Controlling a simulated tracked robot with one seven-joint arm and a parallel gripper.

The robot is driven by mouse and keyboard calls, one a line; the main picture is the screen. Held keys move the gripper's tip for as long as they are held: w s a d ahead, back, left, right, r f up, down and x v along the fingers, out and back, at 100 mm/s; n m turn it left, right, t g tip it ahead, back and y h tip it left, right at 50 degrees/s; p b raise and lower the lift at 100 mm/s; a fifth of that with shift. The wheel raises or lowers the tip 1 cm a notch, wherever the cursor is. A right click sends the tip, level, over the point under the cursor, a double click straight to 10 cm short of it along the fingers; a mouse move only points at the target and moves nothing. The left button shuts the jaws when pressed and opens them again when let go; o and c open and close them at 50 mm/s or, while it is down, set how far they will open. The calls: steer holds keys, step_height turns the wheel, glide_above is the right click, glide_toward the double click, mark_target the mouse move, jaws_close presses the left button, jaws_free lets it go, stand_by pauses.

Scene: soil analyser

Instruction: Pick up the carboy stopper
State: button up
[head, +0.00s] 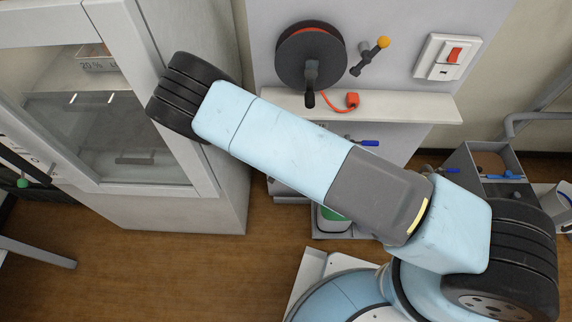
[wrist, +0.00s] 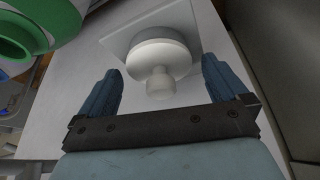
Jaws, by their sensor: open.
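In the wrist view, a white stopper-like piece (wrist: 160,55) has a wide round body and a smaller rounded knob (wrist: 160,84) facing my gripper. I take it for the carboy stopper. It sits against a pale square plate (wrist: 185,18). My gripper (wrist: 162,66) is open, with one blue finger on each side of the knob. Gaps show between the knob and both fingers, and nothing is held. In the head view my arm crosses the picture; my gripper and the stopper cannot be made out there.
A green ringed object (wrist: 22,38) lies left of my gripper in the wrist view. In the head view, a white cabinet (head: 215,190) stands left. A shelf (head: 420,106) lies below a dark reel (head: 290,60). A grey bin (head: 470,160) is right. Wooden floor (head: 190,270) is open at lower left.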

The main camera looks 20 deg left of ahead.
steer(key=shift+w+f, duration=0.1)
steer(key=shift+f, duration=0.1)
steer(key=c, duration=1.4)
steer(key=shift+r, duration=0.1)
